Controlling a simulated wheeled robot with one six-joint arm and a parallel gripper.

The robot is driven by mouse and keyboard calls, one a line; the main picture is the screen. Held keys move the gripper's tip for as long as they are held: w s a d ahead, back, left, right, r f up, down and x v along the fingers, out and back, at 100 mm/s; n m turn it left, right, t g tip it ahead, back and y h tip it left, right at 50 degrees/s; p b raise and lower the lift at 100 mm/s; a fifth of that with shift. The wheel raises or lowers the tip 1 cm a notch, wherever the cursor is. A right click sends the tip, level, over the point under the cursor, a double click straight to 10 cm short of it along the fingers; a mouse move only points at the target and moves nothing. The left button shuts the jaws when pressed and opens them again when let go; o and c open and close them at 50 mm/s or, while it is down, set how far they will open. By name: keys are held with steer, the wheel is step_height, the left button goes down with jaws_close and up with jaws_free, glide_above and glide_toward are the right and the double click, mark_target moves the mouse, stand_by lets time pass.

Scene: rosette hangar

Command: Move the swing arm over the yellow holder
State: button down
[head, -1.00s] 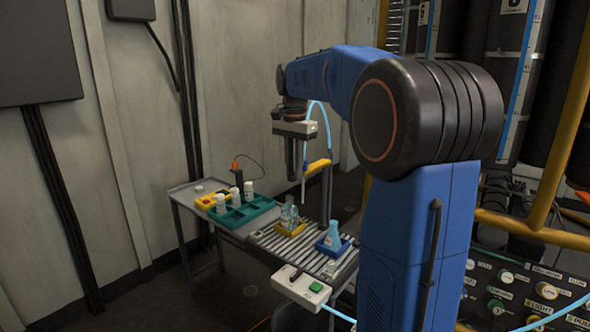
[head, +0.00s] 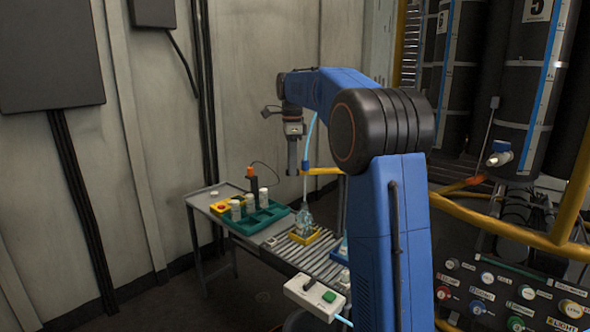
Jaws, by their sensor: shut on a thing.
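The swing arm (head: 325,171) is a yellow bar with a blue collar and a light blue hose, right of my gripper's fingers. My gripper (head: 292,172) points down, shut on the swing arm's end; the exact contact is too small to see. The yellow holder (head: 302,241) sits on the roller track below, with a clear glass flask (head: 304,220) in it. In the picture the swing arm's left end is roughly above the yellow holder; exact alignment cannot be told. A blue holder (head: 342,252) is mostly hidden behind my arm.
A teal tray (head: 262,222) with white bottles stands on the table, left of the rollers. A yellow box with a red button (head: 221,207) is beside it. A white box with a green button (head: 315,297) is at the front. A control panel (head: 510,295) and yellow rails stand right.

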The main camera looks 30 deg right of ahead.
steer(key=shift+w+d+m, duration=0.35)
steer(key=shift+w+m, duration=0.25)
steer(key=shift+w, duration=0.2)
steer(key=c, duration=1.6)
jaws_free()
steer(key=shift+c, duration=0.2)
step_height(320, 180, up, 17)
steer(key=shift+r, duration=0.2)
